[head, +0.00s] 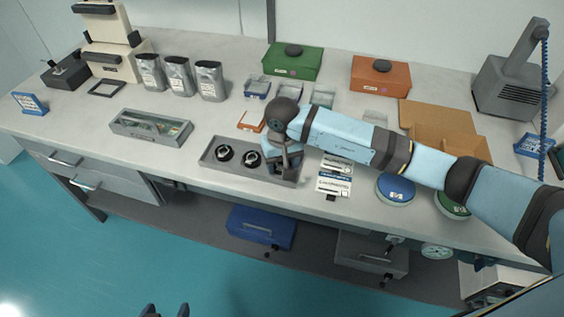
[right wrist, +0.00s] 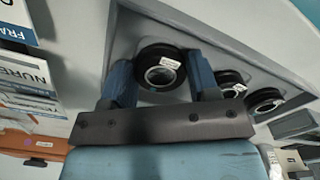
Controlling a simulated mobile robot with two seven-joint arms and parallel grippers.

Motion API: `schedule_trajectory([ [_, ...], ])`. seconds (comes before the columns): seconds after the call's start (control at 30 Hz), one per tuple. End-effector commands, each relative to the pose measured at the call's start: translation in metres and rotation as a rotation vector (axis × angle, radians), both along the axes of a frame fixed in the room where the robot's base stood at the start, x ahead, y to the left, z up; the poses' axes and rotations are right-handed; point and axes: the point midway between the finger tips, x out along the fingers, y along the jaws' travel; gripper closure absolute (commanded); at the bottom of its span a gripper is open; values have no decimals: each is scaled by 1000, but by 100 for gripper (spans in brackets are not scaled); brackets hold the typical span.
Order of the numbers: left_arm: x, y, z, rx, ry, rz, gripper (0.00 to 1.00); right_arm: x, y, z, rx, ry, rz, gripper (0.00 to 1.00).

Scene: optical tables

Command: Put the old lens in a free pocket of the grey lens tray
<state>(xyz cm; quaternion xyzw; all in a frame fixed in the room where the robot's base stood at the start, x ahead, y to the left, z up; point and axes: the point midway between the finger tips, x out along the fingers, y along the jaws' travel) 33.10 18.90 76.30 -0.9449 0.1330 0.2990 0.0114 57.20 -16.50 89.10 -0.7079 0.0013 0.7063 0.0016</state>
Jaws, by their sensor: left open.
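The grey lens tray (head: 208,164) lies near the front edge of the table. Two black-ringed lenses sit in it, a left one (head: 225,153) and a middle one (head: 251,159); they also show in the right wrist view (right wrist: 230,82). My right gripper (head: 284,168) points down over the tray's right end. In the right wrist view its fingers flank a black-ringed lens with a white label, seemingly the old lens (right wrist: 162,72), apparently touching both sides. Whether this lens rests on the pocket floor is unclear. My left gripper (head: 165,311) is open and empty at the bottom edge, away from the table.
Labelled packets (head: 334,178) lie just right of the tray. A grey box with a clear top (head: 150,127) stands to its left. An orange-framed item (head: 251,120) lies behind it. A blue round tin (head: 396,188) stands further right, below my right arm.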

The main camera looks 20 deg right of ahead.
Motion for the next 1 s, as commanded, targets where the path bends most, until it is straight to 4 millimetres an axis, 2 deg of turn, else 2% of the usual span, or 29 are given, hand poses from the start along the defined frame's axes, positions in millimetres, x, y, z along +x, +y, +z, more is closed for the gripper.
schedule_trajectory([
  [0.23,1,0,3,-2,-3,1,23,-1,0,0,-1,2,-1,38],
  [0.37,1,0,8,1,-8,0,23,0,0,7,-1,0,-1,38],
  [0.47,1,0,5,-1,-11,0,23,1,-1,22,-2,-3,-1,38],
  [0.8,0,0,-5,-1,5,2,23,0,0,94,-1,-3,0,38],
  [1.0,1,0,-3,-4,0,3,23,0,0,118,-1,-1,0,38],
])
